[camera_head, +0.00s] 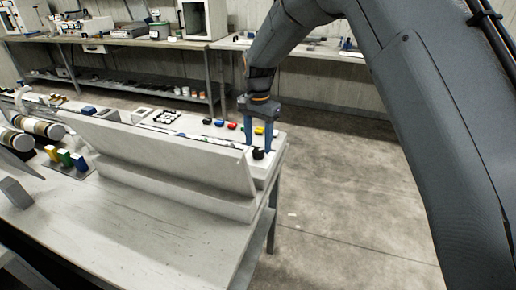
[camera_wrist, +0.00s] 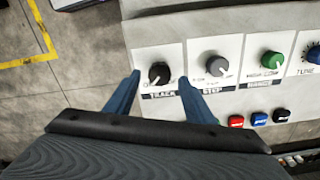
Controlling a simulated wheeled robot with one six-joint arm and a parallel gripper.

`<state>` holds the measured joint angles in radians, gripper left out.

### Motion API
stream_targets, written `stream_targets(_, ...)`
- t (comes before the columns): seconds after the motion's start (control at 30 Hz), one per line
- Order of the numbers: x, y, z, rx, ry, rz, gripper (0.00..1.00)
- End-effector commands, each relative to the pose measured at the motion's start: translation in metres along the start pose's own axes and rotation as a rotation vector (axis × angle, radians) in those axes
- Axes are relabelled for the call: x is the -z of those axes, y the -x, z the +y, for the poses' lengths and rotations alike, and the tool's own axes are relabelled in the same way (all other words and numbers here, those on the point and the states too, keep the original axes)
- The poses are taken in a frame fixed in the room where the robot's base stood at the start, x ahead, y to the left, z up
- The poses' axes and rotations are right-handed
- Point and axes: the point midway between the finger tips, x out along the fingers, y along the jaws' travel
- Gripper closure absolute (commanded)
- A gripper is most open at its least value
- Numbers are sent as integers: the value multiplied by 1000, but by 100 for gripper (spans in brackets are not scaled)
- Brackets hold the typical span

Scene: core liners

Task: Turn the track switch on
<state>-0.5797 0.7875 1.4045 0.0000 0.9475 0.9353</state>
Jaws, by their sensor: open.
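The track switch is a black rotary knob (camera_wrist: 159,73) above a label reading TRACK, at the end of a white panel (camera_wrist: 142,33) in the wrist view. In the head view the black knob (camera_head: 258,154) sits near the panel's right end. My gripper (camera_wrist: 160,76) is open, with one blue finger on each side of the knob. I cannot tell whether the fingers touch it. In the head view my gripper (camera_head: 259,148) points down at the knob.
Beside the knob are a grey STEP knob (camera_wrist: 215,66), a green RANGE knob (camera_wrist: 271,62) and a blue TUNE knob (camera_wrist: 314,54). Red (camera_wrist: 236,121), blue and black buttons lie below. A raised white board (camera_head: 170,150) stands along the panel's near side. Floor is clear on the right.

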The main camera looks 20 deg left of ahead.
Motion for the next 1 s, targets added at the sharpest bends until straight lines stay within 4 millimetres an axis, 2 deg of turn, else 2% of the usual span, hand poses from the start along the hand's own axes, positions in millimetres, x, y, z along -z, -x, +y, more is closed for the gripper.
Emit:
stream_targets(0.1,1,20,-1,2,0,2,51)
stream_targets(0.3,1,44,-1,2,0,2,51)
stream_targets(0.43,0,50,0,0,0,0,51)
stream_targets(0.77,2,50,4,1,2,1,51)
stream_targets(0.87,10,51,28,2,13,2,51)
stream_targets(0.97,21,52,76,7,44,7,51)
stream_targets(1.0,24,52,102,8,62,9,51)
